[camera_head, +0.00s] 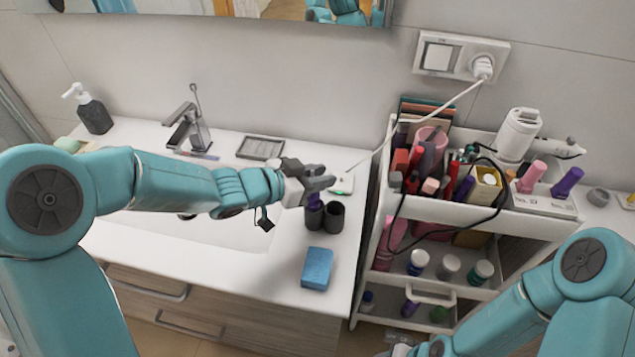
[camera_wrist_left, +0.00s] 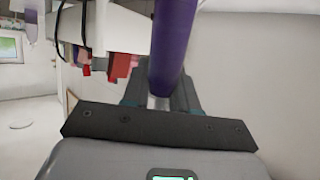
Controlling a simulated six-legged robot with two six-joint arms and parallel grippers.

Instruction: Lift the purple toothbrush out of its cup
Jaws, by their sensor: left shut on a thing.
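My left gripper (camera_head: 322,181) is above the counter's right end, shut on the purple toothbrush (camera_head: 314,202). In the left wrist view the toothbrush (camera_wrist_left: 174,45) is a thick purple shaft running up from between the fingers. In the head view only a short purple piece shows under the fingers, right over the left one of two dark cups (camera_head: 314,220). I cannot tell whether its lower end is inside that cup. The other dark cup (camera_head: 335,218) stands close beside it on the right. My right arm shows at the lower right, with its fingertips out of view.
A blue sponge (camera_head: 317,268) lies in front of the cups. A crowded cosmetics cart (camera_head: 437,210) stands to the right, with a white cable (camera_head: 430,115) running up to the wall socket. The faucet (camera_head: 186,125) and basin are to the left. The space above the sponge is clear.

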